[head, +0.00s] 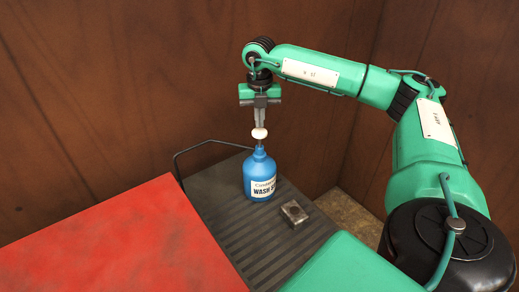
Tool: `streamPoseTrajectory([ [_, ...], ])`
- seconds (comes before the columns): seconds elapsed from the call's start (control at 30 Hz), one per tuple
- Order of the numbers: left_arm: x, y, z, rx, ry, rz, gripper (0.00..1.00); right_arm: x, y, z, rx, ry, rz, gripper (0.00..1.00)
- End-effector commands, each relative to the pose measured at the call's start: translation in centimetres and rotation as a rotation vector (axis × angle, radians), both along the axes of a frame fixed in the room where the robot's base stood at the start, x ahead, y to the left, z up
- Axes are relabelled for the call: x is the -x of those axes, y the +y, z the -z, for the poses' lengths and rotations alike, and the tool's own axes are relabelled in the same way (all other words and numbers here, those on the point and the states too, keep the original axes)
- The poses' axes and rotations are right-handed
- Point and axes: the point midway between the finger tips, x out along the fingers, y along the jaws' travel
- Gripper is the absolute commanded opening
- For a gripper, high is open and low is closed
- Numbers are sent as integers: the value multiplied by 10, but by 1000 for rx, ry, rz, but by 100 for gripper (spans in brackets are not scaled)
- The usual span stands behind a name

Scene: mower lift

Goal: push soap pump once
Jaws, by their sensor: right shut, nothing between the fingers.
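A blue soap bottle (258,172) with a white label stands upright on a dark ribbed platform (229,228). Its whitish pump head (260,133) sits on a thin stem above the bottle's neck. My right gripper (260,122) points straight down over the pump head. Its fingers are shut and empty, and the tips are at or just above the top of the pump head; I cannot tell if they touch. My left gripper is not in view.
A small grey metal block (294,213) lies on the platform, right of the bottle. A red panel (120,245) fills the lower left. A thin dark rail (196,146) rises at the platform's far left edge. Brown walls (120,90) stand behind.

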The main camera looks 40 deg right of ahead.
Motion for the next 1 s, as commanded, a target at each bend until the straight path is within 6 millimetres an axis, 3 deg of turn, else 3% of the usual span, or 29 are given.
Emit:
streamPoseTrajectory([
  [0.47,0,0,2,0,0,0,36,0,0,2,0,0,0,0],
  [1.0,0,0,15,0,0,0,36,0,0,22,1,1,0,0],
])
